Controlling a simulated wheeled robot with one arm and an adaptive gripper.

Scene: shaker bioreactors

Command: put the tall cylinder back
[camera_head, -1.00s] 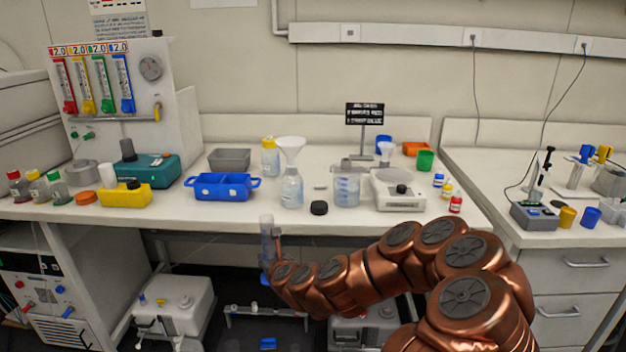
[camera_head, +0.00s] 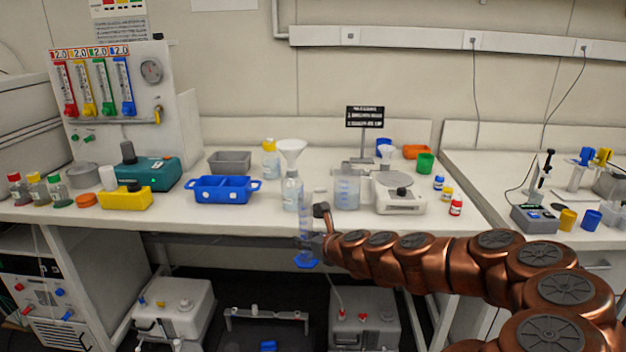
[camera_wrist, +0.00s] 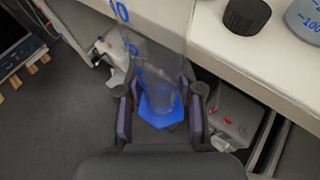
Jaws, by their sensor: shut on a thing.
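The tall cylinder (camera_head: 304,228) is clear, with blue markings and a blue base (camera_head: 306,261). My gripper (camera_head: 317,238) is shut on it, and it stands roughly upright in the air before the bench's front edge. In the wrist view the clear tube (camera_wrist: 152,68) rises between the fingers of my gripper (camera_wrist: 160,108), with the blue base (camera_wrist: 160,112) below. In the head view its upper part overlaps a bottle with a white funnel (camera_head: 291,170), so its top is hard to make out.
The bench (camera_head: 240,222) holds a blue tray (camera_head: 222,190), a beaker (camera_head: 347,190), a balance (camera_head: 400,196) and small bottles. A black cap (camera_wrist: 246,15) lies near the bench edge in the wrist view. Equipment boxes (camera_head: 365,322) stand below the bench.

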